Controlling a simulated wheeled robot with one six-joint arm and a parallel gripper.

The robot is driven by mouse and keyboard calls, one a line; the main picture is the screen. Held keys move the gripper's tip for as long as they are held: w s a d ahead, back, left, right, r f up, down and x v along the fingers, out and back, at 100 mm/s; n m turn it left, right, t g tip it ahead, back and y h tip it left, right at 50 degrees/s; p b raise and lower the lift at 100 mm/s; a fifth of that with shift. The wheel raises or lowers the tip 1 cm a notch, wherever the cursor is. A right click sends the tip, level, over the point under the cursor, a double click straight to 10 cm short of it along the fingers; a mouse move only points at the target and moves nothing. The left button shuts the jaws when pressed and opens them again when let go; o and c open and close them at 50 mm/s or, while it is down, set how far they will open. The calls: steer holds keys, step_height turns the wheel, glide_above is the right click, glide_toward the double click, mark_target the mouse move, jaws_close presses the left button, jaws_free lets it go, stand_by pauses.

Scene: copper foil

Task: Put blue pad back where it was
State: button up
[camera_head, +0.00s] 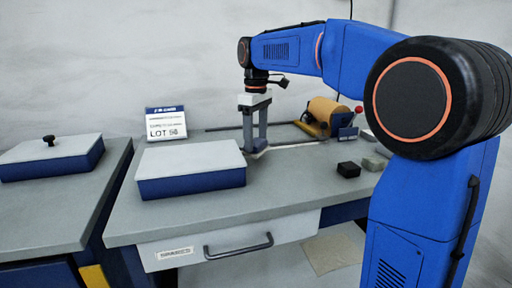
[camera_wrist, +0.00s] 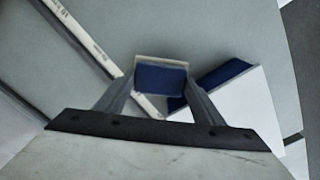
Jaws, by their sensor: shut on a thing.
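My gripper (camera_head: 256,148) points down behind the right end of the blue box, close over the bench top. Its fingers also show in the wrist view (camera_wrist: 160,88), shut on the blue pad (camera_wrist: 160,78). The pad is a dark blue block with a pale strip along its far edge, held between the fingertips. In the head view the pad is small and partly hidden by the fingers. I cannot tell whether it touches the bench.
A blue box with white lid (camera_head: 190,160) stands close left of my gripper. A copper-coloured roll (camera_head: 328,110), a black block (camera_head: 348,170) and a grey block (camera_head: 373,163) are to the right. A sign (camera_head: 166,124) stands behind. A marked rail (camera_wrist: 80,40) crosses the bench.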

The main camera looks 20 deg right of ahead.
mark_target(256, 142)
steer(key=shift+f, duration=1.5)
steer(key=shift+f, duration=0.1)
steer(key=o, duration=1)
steer(key=shift+o, duration=0.2)
step_height(256, 142, up, 12)
